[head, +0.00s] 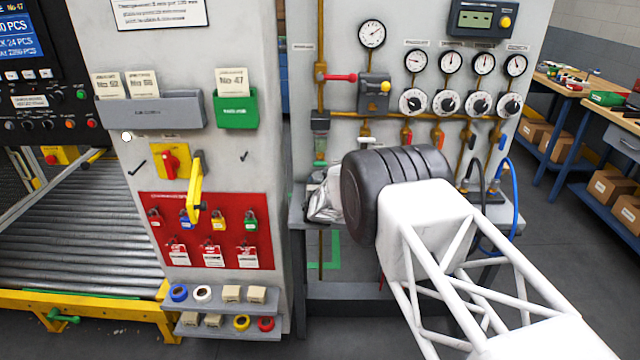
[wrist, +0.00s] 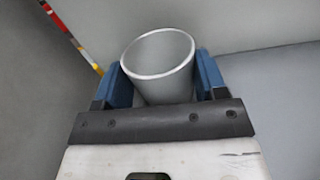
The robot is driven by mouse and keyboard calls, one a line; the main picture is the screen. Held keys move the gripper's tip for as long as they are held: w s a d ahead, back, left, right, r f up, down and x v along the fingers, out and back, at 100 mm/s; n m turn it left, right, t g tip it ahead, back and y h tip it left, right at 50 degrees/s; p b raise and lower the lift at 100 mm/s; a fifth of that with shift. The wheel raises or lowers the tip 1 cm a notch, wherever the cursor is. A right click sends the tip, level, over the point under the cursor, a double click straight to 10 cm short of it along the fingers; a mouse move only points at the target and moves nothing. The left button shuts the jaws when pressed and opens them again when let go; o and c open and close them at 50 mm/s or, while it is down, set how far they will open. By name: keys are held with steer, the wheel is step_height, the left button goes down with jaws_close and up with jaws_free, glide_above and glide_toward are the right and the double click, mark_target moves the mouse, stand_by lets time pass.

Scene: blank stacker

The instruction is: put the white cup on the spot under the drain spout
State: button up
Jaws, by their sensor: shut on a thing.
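The white cup (wrist: 168,82) shows pale grey in the wrist view, with its round open rim tilted toward the camera. My gripper (wrist: 165,75) is shut on it, with one blue finger on each side of its wall. In the head view my dark wrist hides the fingers and the cup. A brown drain pipe (head: 320,256) runs down below the shelf at the left of the gauge panel. A green outline (head: 333,250) lies low behind this pipe; I cannot tell for certain that it marks the spot. The spout's end is not clear.
The grey shelf (head: 299,214) under the gauge panel holds a crumpled silvery thing (head: 325,203) close to my wrist. Valves and a blue hose (head: 516,205) are at the right. The lockout cabinet (head: 272,170) stands close on the left.

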steer(key=shift+f, duration=0.15)
steer(key=o, duration=0.9)
steer(key=shift+s, duration=6.05)
steer(key=shift+r, duration=0.2)
